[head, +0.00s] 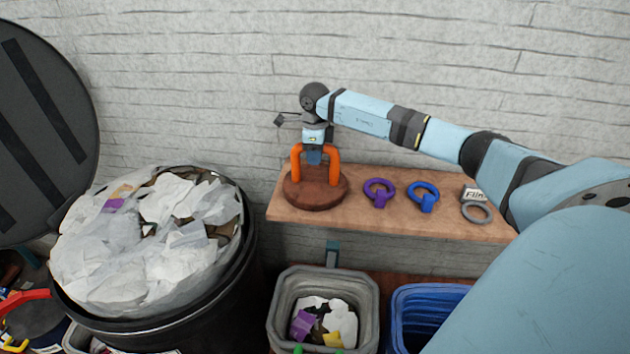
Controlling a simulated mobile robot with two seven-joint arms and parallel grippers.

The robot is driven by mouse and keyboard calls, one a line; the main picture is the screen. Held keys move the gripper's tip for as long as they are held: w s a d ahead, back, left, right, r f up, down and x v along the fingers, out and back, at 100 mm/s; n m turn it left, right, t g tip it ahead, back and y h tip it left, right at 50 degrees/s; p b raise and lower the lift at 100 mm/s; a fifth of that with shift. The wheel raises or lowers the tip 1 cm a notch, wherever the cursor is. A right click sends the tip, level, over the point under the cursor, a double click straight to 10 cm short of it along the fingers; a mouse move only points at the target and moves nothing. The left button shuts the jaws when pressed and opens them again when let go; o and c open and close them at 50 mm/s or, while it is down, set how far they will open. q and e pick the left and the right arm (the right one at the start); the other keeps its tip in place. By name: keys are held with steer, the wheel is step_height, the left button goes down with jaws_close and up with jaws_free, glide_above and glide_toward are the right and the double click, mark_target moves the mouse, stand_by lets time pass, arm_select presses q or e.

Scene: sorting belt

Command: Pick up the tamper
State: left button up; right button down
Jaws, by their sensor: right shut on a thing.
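The tamper (316,193) is a round brown block with an orange arched handle. It stands upright at the left end of the wooden shelf, and its base appears to rest on the shelf. My right gripper (314,157) reaches in from the right and points down over it. The gripper is shut on the top of the orange handle and hides the middle of it. My left gripper is not in view.
On the shelf (350,216), right of the tamper, lie a purple ring (379,193), a blue ring (423,197) and a grey ring (476,212) by a small labelled block. A large lined trash bin (246,250) stands left. A grey bin (371,300) and a blue bin (400,305) stand below.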

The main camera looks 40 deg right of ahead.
steer(key=shift+w+r, duration=0.1)
stand_by(0.3)
steer(key=shift+r+p, duration=0.3)
steer(key=shift+r, duration=0.05)
steer(key=shift+d+r, duration=0.1)
steer(key=shift+r, duration=0.2)
step_height(320, 180, up, 19)
steer(key=b, duration=0.3)
steer(key=shift+b, duration=0.35)
steer(key=c, duration=1.6)
jaws_free()
jaws_close()
